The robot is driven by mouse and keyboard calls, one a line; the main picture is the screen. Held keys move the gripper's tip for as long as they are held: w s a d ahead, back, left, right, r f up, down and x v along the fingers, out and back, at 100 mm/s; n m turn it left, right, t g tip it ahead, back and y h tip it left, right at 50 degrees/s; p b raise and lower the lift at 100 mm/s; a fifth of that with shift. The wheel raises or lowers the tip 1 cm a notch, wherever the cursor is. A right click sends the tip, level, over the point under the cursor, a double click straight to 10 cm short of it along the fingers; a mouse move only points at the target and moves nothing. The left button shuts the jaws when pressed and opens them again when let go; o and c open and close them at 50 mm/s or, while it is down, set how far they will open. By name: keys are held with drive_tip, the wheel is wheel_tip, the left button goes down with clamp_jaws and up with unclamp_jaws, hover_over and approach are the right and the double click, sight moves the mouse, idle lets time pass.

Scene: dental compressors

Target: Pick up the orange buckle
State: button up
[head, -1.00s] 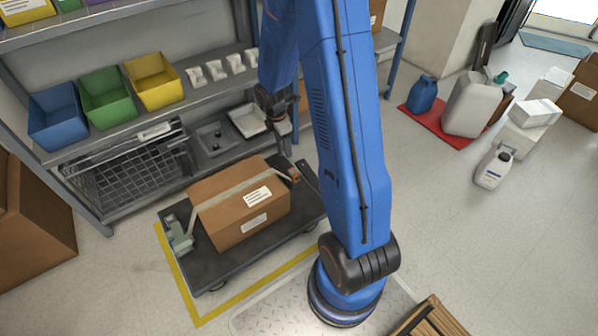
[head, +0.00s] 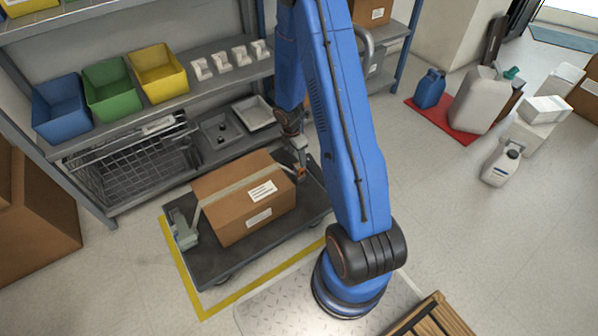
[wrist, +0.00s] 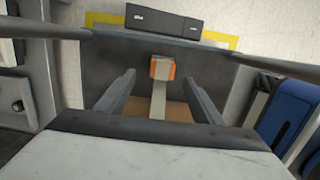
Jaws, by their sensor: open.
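The orange buckle (head: 301,172) sits at the right end of the cardboard box (head: 240,208), on the end of a pale strap that runs over the box. In the wrist view the buckle (wrist: 162,70) shows as an orange block with a pale top, and the strap (wrist: 159,100) runs from it toward the camera. My gripper (head: 300,158) is open, close above the buckle in the head view. In the wrist view my gripper's fingers (wrist: 160,74) stand apart on either side of the buckle, with a gap on each side. Nothing is held.
The box rests on a dark wheeled platform (head: 205,270) inside yellow floor lines. A grey device (head: 184,232) sits at the box's left end. Shelving with coloured bins (head: 108,90), a wire basket (head: 130,168) and trays (head: 252,113) stands behind. Floor to the right is partly clear.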

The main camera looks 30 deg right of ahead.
sight(299, 166)
wheel_tip(299, 166, down, 3)
drive_tip(key=shift+d+f, duration=0.15)
drive_tip(key=shift+s+d+f, duration=0.1)
drive_tip(key=shift+s+f, duration=0.05)
drive_tip(key=shift+f, duration=0.7)
drive_tip(key=shift+s+d+f, duration=0.1)
drive_tip(key=shift+s+f, duration=0.05)
drive_tip(key=shift+f, duration=1.65)
drive_tip(key=shift+d, duration=0.1)
drive_tip(key=c, duration=1.2)
